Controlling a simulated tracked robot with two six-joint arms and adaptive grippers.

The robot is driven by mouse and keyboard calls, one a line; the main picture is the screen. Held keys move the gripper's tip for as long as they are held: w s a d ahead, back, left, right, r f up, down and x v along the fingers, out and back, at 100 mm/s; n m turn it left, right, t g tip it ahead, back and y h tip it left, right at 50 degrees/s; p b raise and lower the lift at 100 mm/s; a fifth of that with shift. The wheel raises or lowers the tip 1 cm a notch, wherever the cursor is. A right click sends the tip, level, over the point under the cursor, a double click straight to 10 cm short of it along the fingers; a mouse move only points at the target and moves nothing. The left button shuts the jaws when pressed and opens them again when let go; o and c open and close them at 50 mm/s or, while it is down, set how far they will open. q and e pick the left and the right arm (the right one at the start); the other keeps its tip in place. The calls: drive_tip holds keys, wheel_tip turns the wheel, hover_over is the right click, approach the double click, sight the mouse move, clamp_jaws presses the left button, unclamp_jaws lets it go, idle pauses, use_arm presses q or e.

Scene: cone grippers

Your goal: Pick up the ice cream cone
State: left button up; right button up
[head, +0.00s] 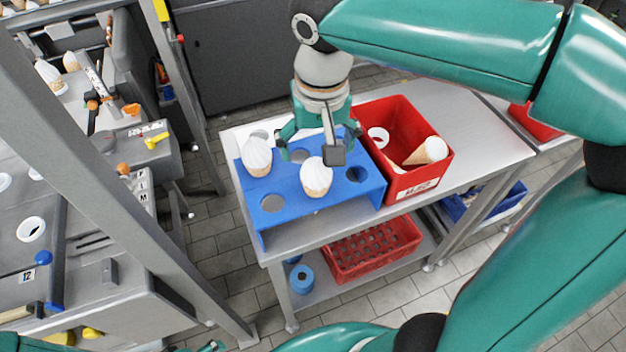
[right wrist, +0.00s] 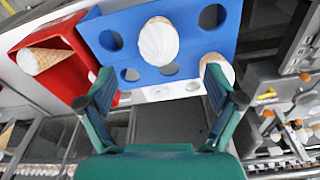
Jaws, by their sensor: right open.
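A blue rack (head: 334,204) with round holes stands on the table and holds two white-topped ice cream cones upright. One cone (head: 257,156) is at its left; the other cone (head: 316,176) is nearer its middle. My right gripper (head: 318,138) is open and empty over the rack's back part. In the right wrist view, one cone (right wrist: 158,42) lies ahead between the fingers, beyond the tips, and the other (right wrist: 217,66) is partly hidden by the right-hand finger. A third cone (head: 428,151) lies tilted in the red bin (head: 400,183). My left gripper is not identifiable.
The red bin stands right beside the rack and also holds a white round item (head: 378,136). The grey table (head: 480,130) is bare to the right of the bin. A red crate (head: 372,250) is on the lower shelf. A metal post (head: 120,190) rises at the left.

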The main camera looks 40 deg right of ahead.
sight(317, 165)
wheel_tip(317, 165, down, 4)
drive_tip(key=shift+w+d+f, duration=0.15)
drive_tip(key=shift+f, duration=0.05)
drive_tip(key=shift+w+d+f+p, duration=0.1)
drive_tip(key=shift+w+f+p, duration=0.15)
drive_tip(key=shift+f, duration=1.05)
drive_tip(key=shift+w+d+f+p, duration=0.1)
drive_tip(key=shift+w+f, duration=0.15)
drive_tip(key=shift+f, duration=1)
drive_tip(key=shift+c, duration=0.3)
drive_tip(key=c, duration=0.8)
